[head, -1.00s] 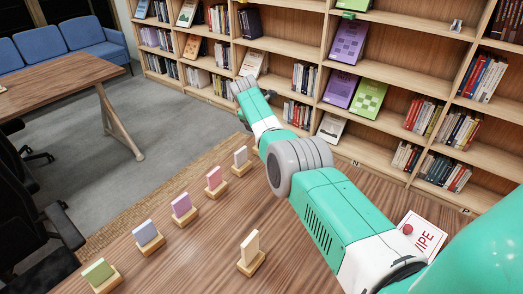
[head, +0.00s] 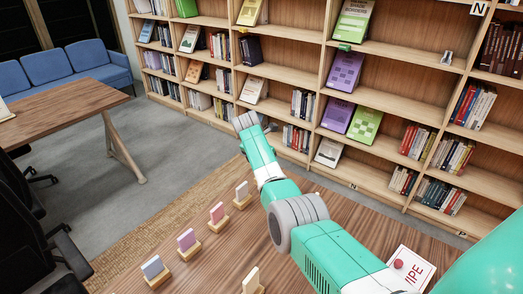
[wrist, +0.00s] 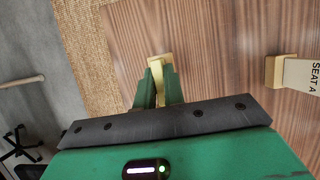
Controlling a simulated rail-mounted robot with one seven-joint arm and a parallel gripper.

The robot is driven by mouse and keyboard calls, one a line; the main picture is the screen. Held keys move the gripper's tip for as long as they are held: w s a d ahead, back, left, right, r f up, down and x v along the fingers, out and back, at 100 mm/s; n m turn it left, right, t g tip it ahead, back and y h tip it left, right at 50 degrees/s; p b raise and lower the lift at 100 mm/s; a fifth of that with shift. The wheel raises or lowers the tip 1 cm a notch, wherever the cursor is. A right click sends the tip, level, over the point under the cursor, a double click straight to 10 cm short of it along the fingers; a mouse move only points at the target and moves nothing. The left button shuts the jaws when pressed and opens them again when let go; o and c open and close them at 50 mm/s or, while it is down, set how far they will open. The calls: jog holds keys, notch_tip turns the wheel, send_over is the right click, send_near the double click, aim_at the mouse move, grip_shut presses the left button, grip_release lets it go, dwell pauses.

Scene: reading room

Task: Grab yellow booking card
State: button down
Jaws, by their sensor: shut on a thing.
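A yellow card (wrist: 158,73) stands in a small wooden holder (wrist: 161,57) on the table, in the wrist view. My gripper (wrist: 158,90) is shut on this card, with one green finger on each side. The holder seems to be still around the card's lower edge; whether it touches the table I cannot tell. In the head view my arm hides the gripper and the yellow card.
A SEAT A card (wrist: 300,75) stands to the right. The head view shows white (head: 242,190), pink (head: 217,212), purple (head: 186,239), blue (head: 152,268) and cream (head: 251,279) cards in holders. A red-and-white sign (head: 408,268) lies right. Bookshelves (head: 290,65) stand behind.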

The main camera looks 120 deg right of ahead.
jog(key=w+a+p, duration=0.1)
jog(key=a+p, duration=0.1)
jog(key=a, duration=0.4)
jog(key=w+a+r+p, duration=0.1)
jog(key=a+p, duration=0.2)
jog(key=a, duration=0.4)
jog(key=shift+w+a+r, duration=0.2)
jog(key=shift+w, duration=0.1)
